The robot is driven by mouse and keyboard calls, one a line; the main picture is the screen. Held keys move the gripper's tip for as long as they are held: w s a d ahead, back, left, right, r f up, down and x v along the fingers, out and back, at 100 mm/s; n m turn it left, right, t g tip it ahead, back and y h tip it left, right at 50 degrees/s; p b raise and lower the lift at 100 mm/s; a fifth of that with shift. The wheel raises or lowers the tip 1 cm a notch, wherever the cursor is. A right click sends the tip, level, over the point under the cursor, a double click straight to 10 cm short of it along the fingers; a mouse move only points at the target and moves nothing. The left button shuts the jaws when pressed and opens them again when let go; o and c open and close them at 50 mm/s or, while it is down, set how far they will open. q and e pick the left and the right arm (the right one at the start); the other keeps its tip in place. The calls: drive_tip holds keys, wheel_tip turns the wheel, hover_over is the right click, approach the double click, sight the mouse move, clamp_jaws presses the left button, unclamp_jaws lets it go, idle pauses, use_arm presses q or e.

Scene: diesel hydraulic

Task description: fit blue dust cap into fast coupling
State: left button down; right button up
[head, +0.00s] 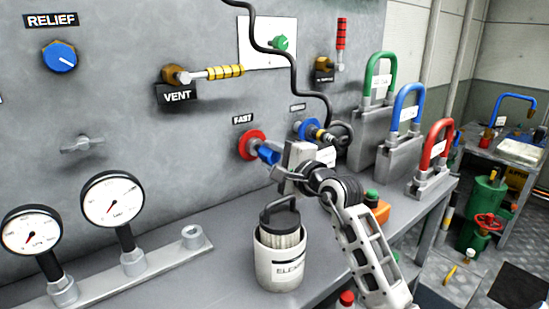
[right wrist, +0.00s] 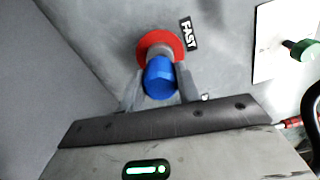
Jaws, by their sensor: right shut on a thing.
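The fast coupling (head: 246,145) has a red ring and sits on the grey panel by the FAST label. It also shows in the right wrist view (right wrist: 146,42). The blue dust cap (head: 267,152) is in front of it, in line with its middle. My right gripper (head: 279,164) is shut on the cap; in the right wrist view its two fingers flank the blue cap (right wrist: 160,76). A grey part shows between ring and cap. I cannot tell how far the cap is seated. My left gripper is not in view.
A blue-ringed coupling (head: 303,129) with a black hose sits right of the fast one. A white filter element canister (head: 277,266) stands on the bench below my right gripper. Green, blue and red (head: 436,143) padlocks stand at the right. Two gauges (head: 112,200) stand at the left.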

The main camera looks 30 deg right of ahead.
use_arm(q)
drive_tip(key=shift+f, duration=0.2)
use_arm(e)
drive_tip(key=shift+w, duration=1.05)
drive_tip(key=o, duration=1.1)
drive_tip(key=shift+a, duration=0.1)
use_arm(q)
drive_tip(key=b, duration=0.3)
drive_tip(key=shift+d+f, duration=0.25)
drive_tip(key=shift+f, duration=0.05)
use_arm(e)
drive_tip(key=s, duration=0.5)
drive_tip(key=s+d, duration=0.1)
drive_tip(key=s, duration=1)
drive_tip(key=shift+d, duration=0.15)
